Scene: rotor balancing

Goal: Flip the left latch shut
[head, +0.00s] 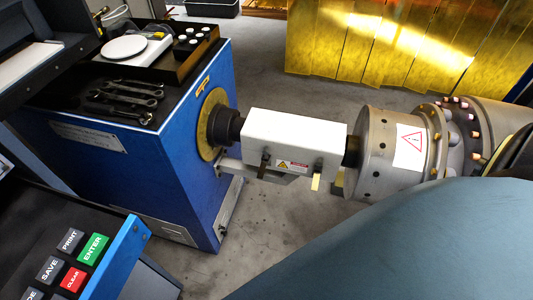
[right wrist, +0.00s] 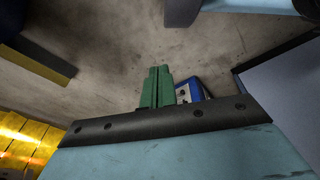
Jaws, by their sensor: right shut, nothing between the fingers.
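A white guard cover (head: 295,137) sits over the shaft between the blue machine and the grey rotor. The left latch (head: 264,163) is a small dark piece low on the cover's front face, left of a warning label. The right latch (head: 316,181) shows a pale yellow tab hanging at the cover's lower edge. The latches are too small to tell for sure how each lever stands. My right gripper (right wrist: 156,87) shows in the right wrist view with its green fingers together, holding nothing. It is not visible in the head view, and no latch shows in the wrist view. My left gripper is out of view.
The blue machine cabinet (head: 176,165) carries wrenches (head: 128,97) and a tray of small weights (head: 193,42). A keypad panel (head: 75,262) is at lower left. The grey rotor (head: 385,150) extends right. Yellow curtains (head: 390,45) hang behind. My large blue-grey arm part covers the lower right.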

